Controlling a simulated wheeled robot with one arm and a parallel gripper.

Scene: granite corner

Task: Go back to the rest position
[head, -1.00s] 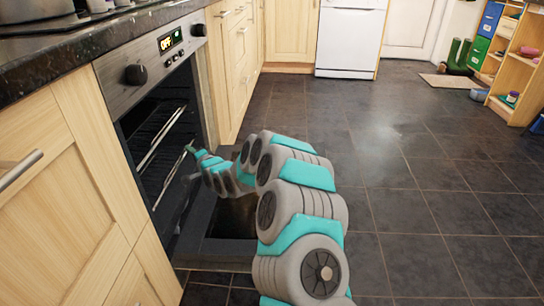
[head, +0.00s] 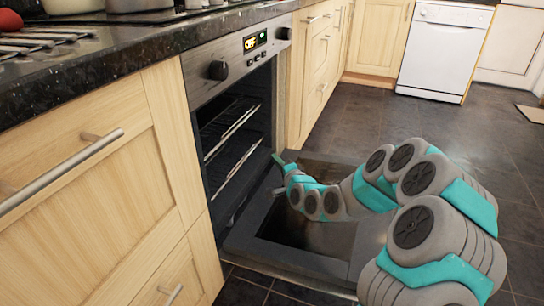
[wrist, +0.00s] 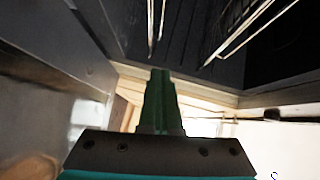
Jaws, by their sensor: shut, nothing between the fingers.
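My gripper (head: 279,160) is at the end of my grey and teal arm, above the open oven door and close to the oven opening. In the wrist view its green fingers (wrist: 160,98) are together with nothing between them. The oven (head: 237,130) has its door (head: 345,262) folded down flat, and wire racks (head: 230,135) show inside. The racks also appear at the top of the wrist view, beyond the fingertips.
A granite counter (head: 150,55) with a hob and pans runs above the oven. Wooden cabinets (head: 90,190) stand on both sides of it. A white dishwasher (head: 440,50) stands at the back. Dark tiled floor (head: 500,150) is clear to the right.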

